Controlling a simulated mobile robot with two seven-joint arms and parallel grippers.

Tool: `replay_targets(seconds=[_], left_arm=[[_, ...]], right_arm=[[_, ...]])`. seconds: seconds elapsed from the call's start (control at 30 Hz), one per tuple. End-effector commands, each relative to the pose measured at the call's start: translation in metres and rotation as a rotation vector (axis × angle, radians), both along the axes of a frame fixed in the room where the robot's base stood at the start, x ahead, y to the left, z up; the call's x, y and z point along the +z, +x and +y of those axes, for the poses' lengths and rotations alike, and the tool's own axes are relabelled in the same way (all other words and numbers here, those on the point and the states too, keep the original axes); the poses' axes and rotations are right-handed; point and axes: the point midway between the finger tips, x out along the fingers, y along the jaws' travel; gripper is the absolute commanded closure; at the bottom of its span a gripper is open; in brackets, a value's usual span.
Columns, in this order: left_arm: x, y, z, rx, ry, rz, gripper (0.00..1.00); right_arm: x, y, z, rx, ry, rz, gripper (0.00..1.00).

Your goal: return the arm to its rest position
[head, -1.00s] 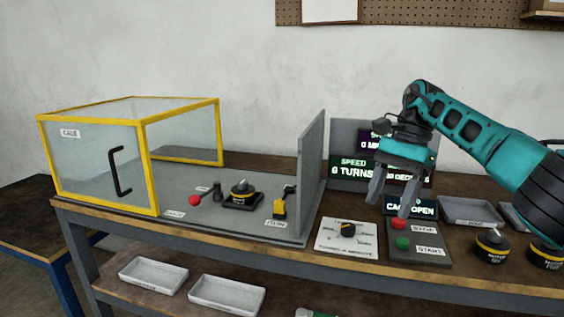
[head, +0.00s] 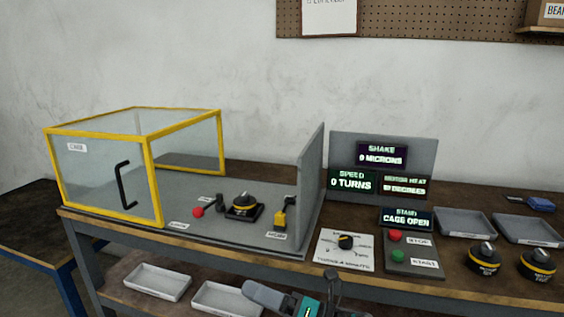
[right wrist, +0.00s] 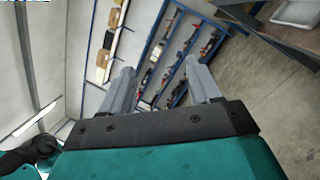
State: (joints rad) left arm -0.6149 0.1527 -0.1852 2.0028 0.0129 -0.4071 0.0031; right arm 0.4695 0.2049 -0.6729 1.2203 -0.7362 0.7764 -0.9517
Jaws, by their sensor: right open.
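My right gripper (head: 290,303) shows only in part at the bottom edge of the head view, in front of the bench and clear of everything on it. In the right wrist view, its two grey fingers (right wrist: 160,75) stand apart with nothing between them. That view looks past the fingers toward a blue rack (right wrist: 182,45) and the floor. The rest of the right arm is out of the head view. My left gripper is in neither view.
The yellow-framed cage (head: 150,160) stands on the bench at left. A control panel with red and green buttons (head: 397,250), a dial card (head: 345,245), two motors (head: 484,257) and grey trays (head: 465,223) sit at right. More trays (head: 157,281) lie on the lower shelf.

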Motion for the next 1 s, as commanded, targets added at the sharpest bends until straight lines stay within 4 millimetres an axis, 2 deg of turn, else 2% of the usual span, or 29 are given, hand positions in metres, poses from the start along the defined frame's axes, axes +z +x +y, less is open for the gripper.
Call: replay_targets(seconds=[0.03, 0.17, 0.33, 0.47, 0.6, 0.7, 0.8, 0.9, 1.0], left_arm=[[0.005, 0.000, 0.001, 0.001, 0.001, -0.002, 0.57], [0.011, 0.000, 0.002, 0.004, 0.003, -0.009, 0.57], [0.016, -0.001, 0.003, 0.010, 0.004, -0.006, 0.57], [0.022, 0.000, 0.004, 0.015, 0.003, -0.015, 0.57], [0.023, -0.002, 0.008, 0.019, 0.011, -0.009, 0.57], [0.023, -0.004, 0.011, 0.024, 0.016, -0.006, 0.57], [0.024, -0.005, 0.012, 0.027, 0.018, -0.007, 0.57], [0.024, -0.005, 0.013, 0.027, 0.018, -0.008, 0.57], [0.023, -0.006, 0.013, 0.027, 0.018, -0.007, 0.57]], right_arm=[[-0.003, -0.006, -0.008, -0.063, 0.087, 0.138, 0.38], [-0.021, -0.013, -0.040, -0.232, 0.315, 0.506, 0.38], [-0.062, -0.039, -0.096, -0.450, 0.625, 0.981, 0.38], [-0.099, -0.078, -0.142, -0.617, 0.872, 1.323, 0.38], [-0.133, -0.131, -0.183, -0.784, 1.119, 1.626, 0.38], [-0.148, -0.164, -0.202, -0.877, 1.255, 1.776, 0.38], [-0.156, -0.187, -0.213, -0.938, 1.344, 1.865, 0.38], [-0.159, -0.198, -0.218, -0.967, 1.388, 1.904, 0.38], [-0.161, -0.200, -0.219, -0.974, 1.397, 1.914, 0.38]])
